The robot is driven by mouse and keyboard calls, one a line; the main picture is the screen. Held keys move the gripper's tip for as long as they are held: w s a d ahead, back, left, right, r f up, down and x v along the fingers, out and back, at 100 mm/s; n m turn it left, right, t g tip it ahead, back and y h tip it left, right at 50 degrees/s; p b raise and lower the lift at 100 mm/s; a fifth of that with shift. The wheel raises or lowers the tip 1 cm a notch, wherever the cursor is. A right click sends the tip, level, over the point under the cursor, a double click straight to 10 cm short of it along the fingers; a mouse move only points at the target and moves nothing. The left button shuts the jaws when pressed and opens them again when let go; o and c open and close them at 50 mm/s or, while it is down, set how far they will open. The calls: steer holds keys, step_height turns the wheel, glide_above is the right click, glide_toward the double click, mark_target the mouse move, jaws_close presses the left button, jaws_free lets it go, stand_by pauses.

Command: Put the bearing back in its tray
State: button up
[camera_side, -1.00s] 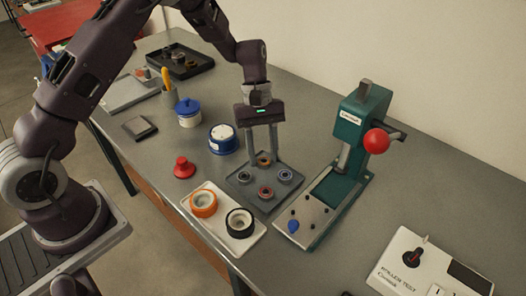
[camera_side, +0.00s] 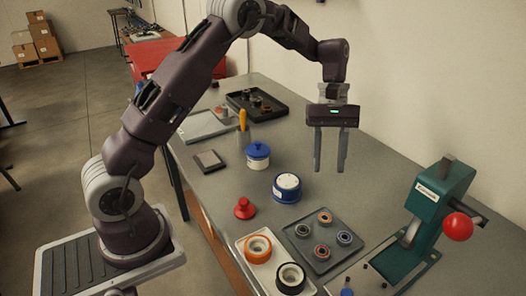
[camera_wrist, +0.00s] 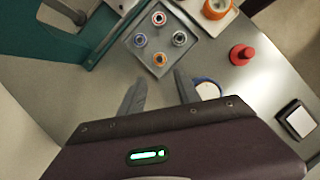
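A dark grey square tray (camera_side: 322,234) lies on the bench and also shows in the wrist view (camera_wrist: 160,39). It holds several ring bearings, one near each corner. The orange-brown bearing (camera_side: 325,217) sits at the tray's far corner and is the one nearest my gripper in the wrist view (camera_wrist: 159,59). A red-centred bearing (camera_side: 321,251) is at the near corner, with grey ones (camera_side: 302,230) and (camera_side: 344,238) at the sides. My gripper (camera_side: 330,168) hangs above and behind the tray. Its fingers are apart with nothing between them, also in the wrist view (camera_wrist: 160,84).
A white tray (camera_side: 273,272) with an orange and a black roller stands beside the grey tray. A teal press (camera_side: 432,215) is at the right. A blue-and-white pot (camera_side: 287,188) and red knob (camera_side: 244,209) stand left. A black tray (camera_side: 240,107) lies at the back.

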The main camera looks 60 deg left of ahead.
steer(key=s+r+m+t+y, duration=0.2)
steer(key=s+r+m+t, duration=0.25)
steer(key=s+r, duration=0.85)
steer(key=s+m+t+y, duration=0.1)
steer(key=s+m+t, duration=0.2)
steer(key=s, duration=1.2)
steer(key=m, duration=0.3)
steer(key=shift+s+a+f+m+y, duration=0.15)
steer(key=shift+s+f+m+y, duration=0.05)
steer(key=shift+f+m+y, duration=0.15)
steer(key=shift+t, duration=0.25)
